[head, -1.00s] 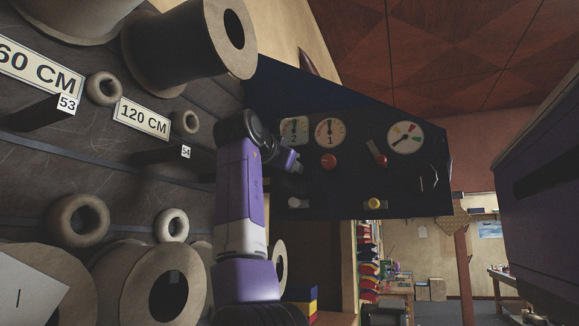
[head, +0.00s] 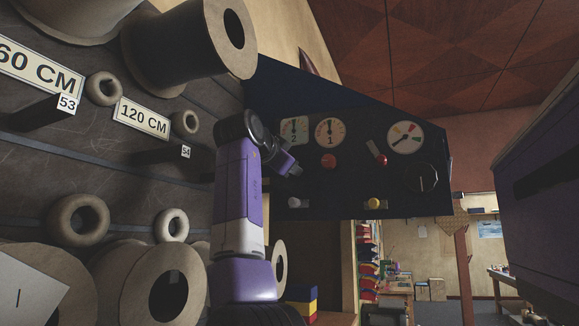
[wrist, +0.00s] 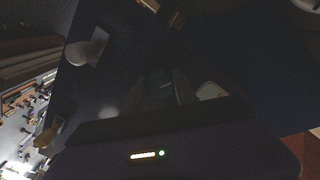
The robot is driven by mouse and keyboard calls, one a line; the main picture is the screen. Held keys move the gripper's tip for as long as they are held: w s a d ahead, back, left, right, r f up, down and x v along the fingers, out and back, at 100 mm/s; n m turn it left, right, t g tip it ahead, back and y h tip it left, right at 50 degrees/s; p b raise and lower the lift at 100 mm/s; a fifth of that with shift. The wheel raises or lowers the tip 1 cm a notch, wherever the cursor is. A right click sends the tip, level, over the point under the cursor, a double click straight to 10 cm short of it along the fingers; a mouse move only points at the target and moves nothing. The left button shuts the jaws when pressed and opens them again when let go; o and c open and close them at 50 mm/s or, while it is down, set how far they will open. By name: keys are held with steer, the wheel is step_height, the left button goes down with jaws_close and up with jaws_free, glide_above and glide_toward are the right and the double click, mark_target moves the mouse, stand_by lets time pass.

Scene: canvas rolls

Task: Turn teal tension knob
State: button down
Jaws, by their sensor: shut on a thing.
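The dark control panel (head: 350,190) carries gauges and several knobs. The knob's pointer or marking is too dark to read. In the head view the knob is hidden behind my gripper and wrist.
On the panel are a red knob (head: 328,160), a red-tipped lever (head: 381,159), a yellow knob (head: 374,203), a pale knob (head: 296,203) and a multicoloured gauge (head: 406,137). Large canvas rolls (head: 150,285) stand close at left. A purple cabinet (head: 535,190) is at right.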

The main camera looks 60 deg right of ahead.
steer(key=c, duration=1)
jaws_free()
steer(key=shift+o, duration=0.2)
steer(key=a+b, duration=0.2)
steer(key=a, duration=0.6)
steer(key=shift+s+b, duration=0.35)
steer(key=shift+b, duration=0.05)
